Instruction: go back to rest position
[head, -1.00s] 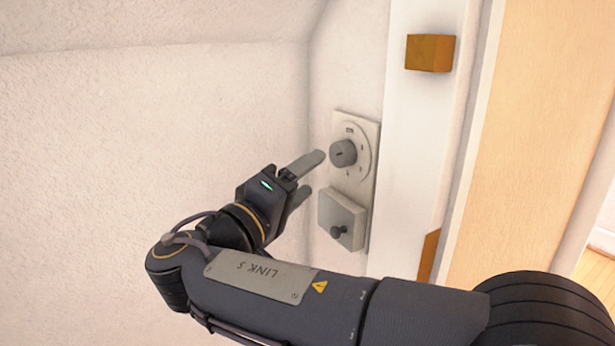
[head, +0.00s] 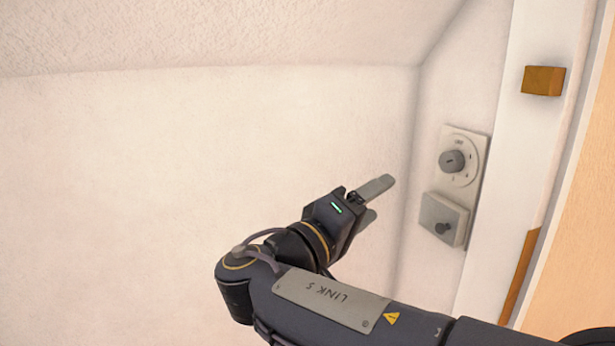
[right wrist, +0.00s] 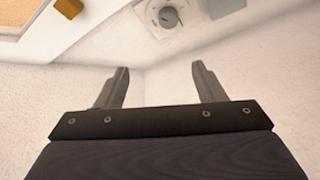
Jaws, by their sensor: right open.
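My right gripper (head: 374,200) is in the middle of the head view, in front of the pale wall and left of the wall controls. Its fingers point toward the upper right. In the right wrist view its two fingers (right wrist: 160,85) stand apart with nothing between them. The gripper is open and empty. My left gripper is not in view.
The left wall is bare.

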